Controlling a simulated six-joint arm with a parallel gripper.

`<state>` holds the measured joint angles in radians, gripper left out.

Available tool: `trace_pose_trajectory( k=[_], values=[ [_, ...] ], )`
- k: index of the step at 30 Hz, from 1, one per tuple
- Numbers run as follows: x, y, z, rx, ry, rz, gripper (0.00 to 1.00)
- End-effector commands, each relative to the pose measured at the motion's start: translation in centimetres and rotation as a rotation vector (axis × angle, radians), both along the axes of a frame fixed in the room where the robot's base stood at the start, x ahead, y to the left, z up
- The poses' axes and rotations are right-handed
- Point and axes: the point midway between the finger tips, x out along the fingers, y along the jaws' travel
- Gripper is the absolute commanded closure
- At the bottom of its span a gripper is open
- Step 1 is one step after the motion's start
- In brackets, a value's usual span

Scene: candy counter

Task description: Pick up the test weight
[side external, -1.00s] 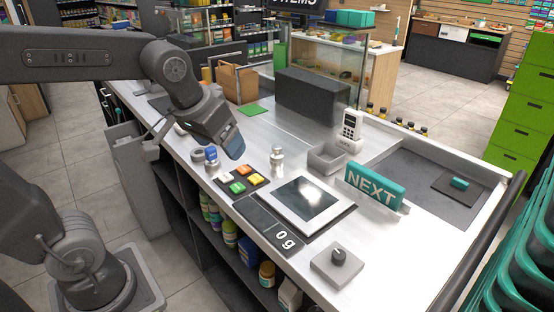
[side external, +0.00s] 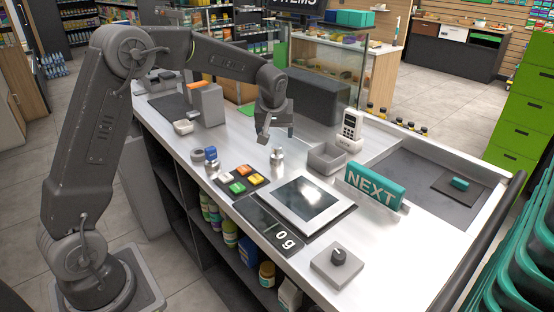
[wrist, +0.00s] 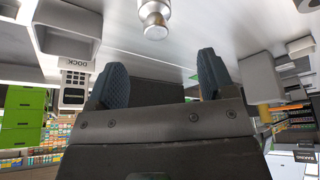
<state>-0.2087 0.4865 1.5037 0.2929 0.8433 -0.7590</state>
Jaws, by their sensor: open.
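The test weight (side external: 277,159) is a small silver cylinder with a knob on top. It stands upright on the metal counter (side external: 330,250), just behind the scale. In the wrist view the weight (wrist: 154,20) shows at the top, beyond the fingertips and roughly between them sideways. My gripper (side external: 268,136) points down, above and a little behind the weight, apart from it. In the wrist view the two dark fingers (wrist: 160,70) of my gripper are spread with nothing between them.
A grey open tray (side external: 327,158), a card terminal (side external: 350,128) and a NEXT sign (side external: 374,188) stand to the right. A blue-topped item (side external: 210,154) stands to the left.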

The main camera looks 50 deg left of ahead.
Motion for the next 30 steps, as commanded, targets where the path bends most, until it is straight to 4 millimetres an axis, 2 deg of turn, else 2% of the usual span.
trace_pose_trajectory(
  k=[1, 4, 13, 21, 24, 30],
  values=[
    [0.2, 0.3, -1.1, -0.001, 0.005, 0.001, 0.24],
    [0.7, 0.8, -2.7, -0.001, 0.004, 0.0, 0.24],
    [1.4, 1.3, -5.0, -0.001, 0.0, -0.001, 0.24],
    [2.3, 1.8, -8.6, -0.001, 0.0, -0.001, 0.24],
    [2.5, 2.0, -9.3, -0.001, 0.0, -0.001, 0.24],
    [2.5, 2.0, -9.4, -0.001, -0.002, -0.002, 0.24]
  ],
)
